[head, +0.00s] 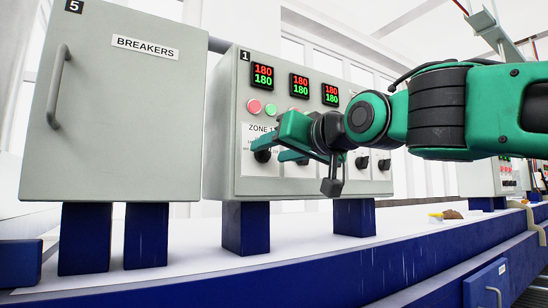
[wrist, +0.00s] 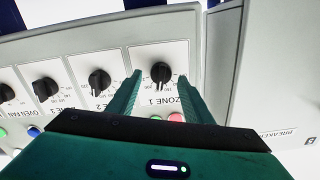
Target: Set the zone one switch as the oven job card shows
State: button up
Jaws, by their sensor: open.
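The zone one switch is a black knob (wrist: 162,72) on a white dial plate marked ZONE 1, seen upside down in the wrist view. In the head view the zone one switch (head: 262,155) shows at the left end of the lower row on the grey panel (head: 228,110), partly covered by my gripper. My gripper (wrist: 160,76) is open, with one green finger on each side of the knob. I cannot tell whether the fingers touch it. In the head view my gripper (head: 268,148) is at the panel front. The knob's exact setting is too small to read. I cannot make out the oven job card.
More black knobs, including the zone 2 knob (wrist: 99,80), sit beside it. Red-and-green displays (head: 262,75) read 180 over 180, with a pink button (head: 254,107) and a green button (head: 270,108) below. The BREAKERS cabinet (head: 120,110) stands left, with a handle (head: 58,88).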

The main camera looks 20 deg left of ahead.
jog(key=shift+w+a, duration=0.4)
jog(key=shift+a, duration=0.1)
jog(key=c, duration=1)
jog(key=shift+d+n, duration=0.1)
jog(key=shift+n, duration=0.3)
jog(key=n, duration=0.4)
jog(key=shift+f+n, duration=0.1)
jog(key=shift+n, duration=0.3)
jog(key=n, duration=0.6)
jog(key=shift+f, duration=0.1)
